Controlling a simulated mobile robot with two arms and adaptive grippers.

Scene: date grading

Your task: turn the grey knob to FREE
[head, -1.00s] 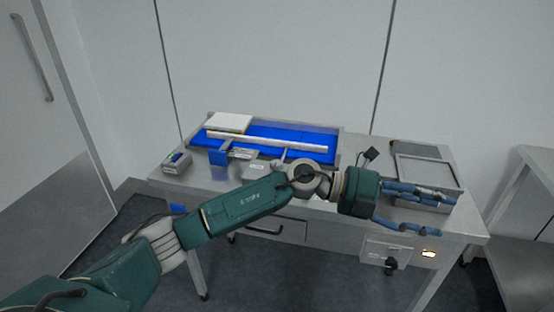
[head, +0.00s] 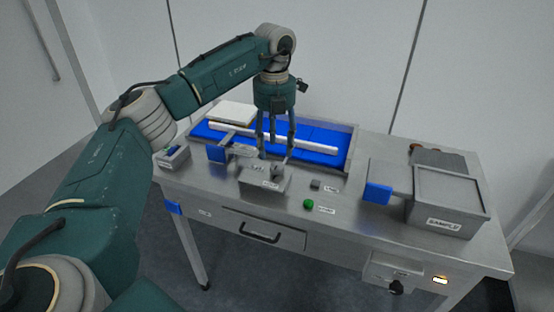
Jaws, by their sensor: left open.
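My left gripper (head: 275,150) points straight down, its blue-grey fingers spread and empty. It hangs over a small grey box (head: 262,184) with a label on its front. A grey knob (head: 278,170) appears to sit on top of this box, just below the fingertips. The fingers partly cover it, and I cannot tell whether they touch it. The lettering around the knob is too small to read, so its setting is unclear. My right gripper is out of view.
A blue belt (head: 325,157) with a metal bar (head: 315,147) lies behind the box. A green button (head: 308,204) and a small grey block (head: 315,184) are to its right. A grey bin (head: 447,218) stands at the right. A black knob (head: 396,287) is on the table's front.

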